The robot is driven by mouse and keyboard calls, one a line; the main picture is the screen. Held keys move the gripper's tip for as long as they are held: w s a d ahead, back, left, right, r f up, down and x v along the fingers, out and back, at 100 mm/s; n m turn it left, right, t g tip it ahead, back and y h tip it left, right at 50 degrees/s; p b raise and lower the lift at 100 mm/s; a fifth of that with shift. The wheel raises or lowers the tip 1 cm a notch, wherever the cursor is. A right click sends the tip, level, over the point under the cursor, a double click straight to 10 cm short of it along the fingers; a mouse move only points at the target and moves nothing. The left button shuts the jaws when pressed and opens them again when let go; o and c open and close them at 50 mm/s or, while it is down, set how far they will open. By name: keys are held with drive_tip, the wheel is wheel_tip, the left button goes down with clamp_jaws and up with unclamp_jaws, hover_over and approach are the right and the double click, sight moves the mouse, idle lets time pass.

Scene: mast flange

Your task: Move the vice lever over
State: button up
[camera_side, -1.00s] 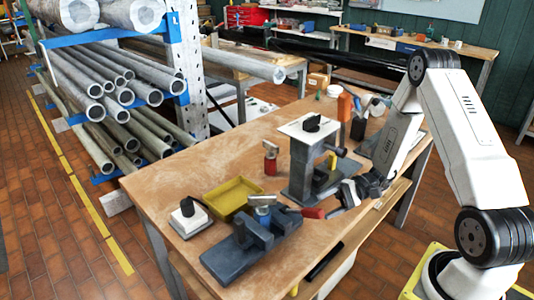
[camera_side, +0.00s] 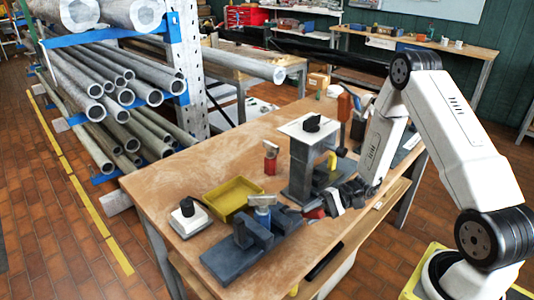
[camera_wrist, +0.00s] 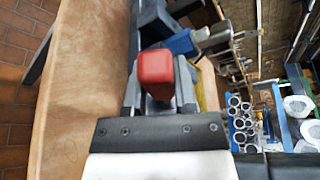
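The grey vice (camera_side: 235,258) stands on the near edge of the wooden bench. Its lever ends in a red grip (camera_side: 314,213), which points right, toward the arm, in the side view. My gripper (camera_side: 326,205) is at this red grip. In the wrist view the red grip (camera_wrist: 155,75) lies between the two dark fingers of my gripper (camera_wrist: 158,88), one on each side. I cannot tell whether the fingers press on it. The rest of the lever is largely hidden in the wrist view.
A yellow tray (camera_side: 232,197) and a white block with a black knob (camera_side: 190,217) are left of the vice. A grey stand with a white top plate (camera_side: 297,129) rises behind the gripper. A red-bodied item (camera_side: 270,160) stands near it.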

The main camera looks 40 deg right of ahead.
clamp_jaws()
idle(1.1)
